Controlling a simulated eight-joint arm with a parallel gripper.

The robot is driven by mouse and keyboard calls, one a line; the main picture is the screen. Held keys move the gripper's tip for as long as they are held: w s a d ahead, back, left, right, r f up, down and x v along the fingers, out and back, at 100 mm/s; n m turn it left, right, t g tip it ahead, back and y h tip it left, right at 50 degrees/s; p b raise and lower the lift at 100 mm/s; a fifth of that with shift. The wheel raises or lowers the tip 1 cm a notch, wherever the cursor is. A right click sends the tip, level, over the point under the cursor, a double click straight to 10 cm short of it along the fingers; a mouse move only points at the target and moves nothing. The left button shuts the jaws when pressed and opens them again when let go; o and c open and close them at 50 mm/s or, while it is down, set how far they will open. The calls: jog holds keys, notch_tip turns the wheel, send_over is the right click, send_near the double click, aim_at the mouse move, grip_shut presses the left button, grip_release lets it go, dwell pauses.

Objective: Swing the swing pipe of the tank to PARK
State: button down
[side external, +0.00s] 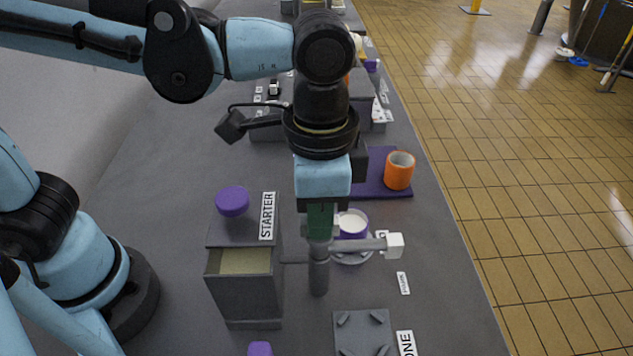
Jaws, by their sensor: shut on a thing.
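The grey tank (243,285) stands left of centre, with an open top, a purple knob (232,201) behind it and a STARTER label (268,216). The swing pipe (319,275) has an upright grey post beside the tank's right side. A small label (403,283) lies right of the post, too small to read.
A purple cup with white contents (352,222) stands just behind the pipe arm, on a grey round base. An orange cup (399,171) stands on a purple mat (370,187). A grey plate with raised corners (362,334) lies in front, beside a partly cut-off label (406,343).

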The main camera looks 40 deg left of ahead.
jog(key=c, duration=1.1)
grip_release()
jog(key=shift+r, duration=0.1)
notch_tip(320, 180, up, 12)
jog(key=shift+f, duration=0.1)
jog(key=w+a+f+n+t, duration=0.1)
jog(key=a+f+n+t, duration=0.1)
jog(key=a, duration=0.5)
jog(key=w+a+f+n+t, duration=0.1)
jog(key=a+f+n+t, duration=0.1)
jog(key=a+f+n, duration=0.2)
jog(key=w+a+f+n+t, duration=0.2)
jog(key=a+f, duration=0.5)
jog(key=a, duration=0.4)
jog(key=shift+w+f+n+t, duration=0.1)
jog(key=shift+f+n+t, duration=0.05)
jog(key=shift+n+t, duration=0.4)
